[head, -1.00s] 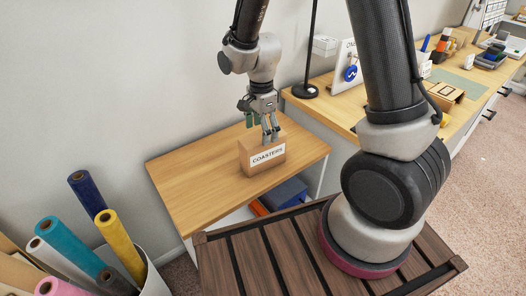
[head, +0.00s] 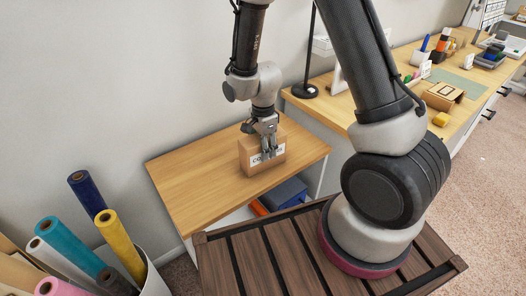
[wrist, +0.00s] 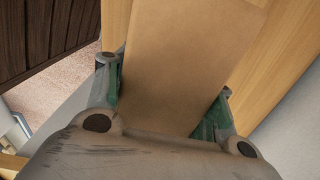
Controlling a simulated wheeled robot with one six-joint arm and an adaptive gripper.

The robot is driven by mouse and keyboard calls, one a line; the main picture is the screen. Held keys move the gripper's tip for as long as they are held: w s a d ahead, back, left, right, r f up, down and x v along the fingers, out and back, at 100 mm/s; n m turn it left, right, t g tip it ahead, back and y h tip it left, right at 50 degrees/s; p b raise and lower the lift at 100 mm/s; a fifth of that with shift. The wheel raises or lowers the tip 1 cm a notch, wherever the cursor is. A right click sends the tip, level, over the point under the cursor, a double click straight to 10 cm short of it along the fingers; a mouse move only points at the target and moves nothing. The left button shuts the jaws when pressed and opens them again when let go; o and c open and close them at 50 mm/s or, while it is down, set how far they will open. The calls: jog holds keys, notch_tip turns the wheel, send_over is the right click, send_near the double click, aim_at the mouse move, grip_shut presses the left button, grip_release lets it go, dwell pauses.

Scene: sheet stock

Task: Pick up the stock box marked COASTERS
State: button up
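The stock box (head: 247,158) is brown cardboard with a white label. It stands on the light wood table, and only the label's first letters, "CO", show past my finger. My gripper (head: 269,146) points down over the box, with a finger in front of its labelled face. In the wrist view the box's plain brown face (wrist: 185,60) lies between the two green-padded fingers of my gripper (wrist: 167,95). The fingers are spread to either side, very close to the box. Whether the pads touch it is hard to see.
The light wood table (head: 195,185) is bare around the box. A wall stands behind it. A black lamp stand (head: 306,88) and a long workbench (head: 330,112) are to the right. Coloured rolls (head: 118,243) stand in a bin at the lower left.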

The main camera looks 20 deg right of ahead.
jog(key=c, duration=0.6)
jog(key=shift+o, duration=0.2)
jog(key=shift+r, duration=0.1)
